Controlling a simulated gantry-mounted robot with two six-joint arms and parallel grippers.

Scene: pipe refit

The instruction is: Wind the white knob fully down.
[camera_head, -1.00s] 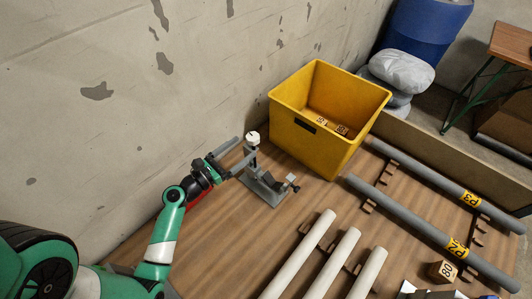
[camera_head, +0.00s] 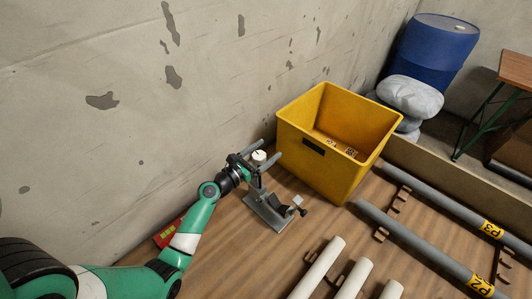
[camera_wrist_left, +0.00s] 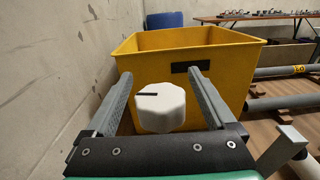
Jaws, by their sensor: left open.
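The white knob (camera_head: 259,156) sits on top of a grey clamp stand (camera_head: 268,208) on the wooden table. In the left wrist view the white knob (camera_wrist_left: 160,108) has scalloped sides and a dark line on its top. My left gripper (camera_head: 270,150) is open, with one finger on each side of the knob. In the left wrist view the fingers (camera_wrist_left: 160,80) reach past the knob, with a gap visible on both sides. My right gripper is not in view.
A yellow bin (camera_head: 325,160) stands just behind the stand. White pipes (camera_head: 318,265) lie on racks at the front, and grey pipes (camera_head: 420,235) lie to the right. A concrete wall (camera_head: 110,150) runs close along the left.

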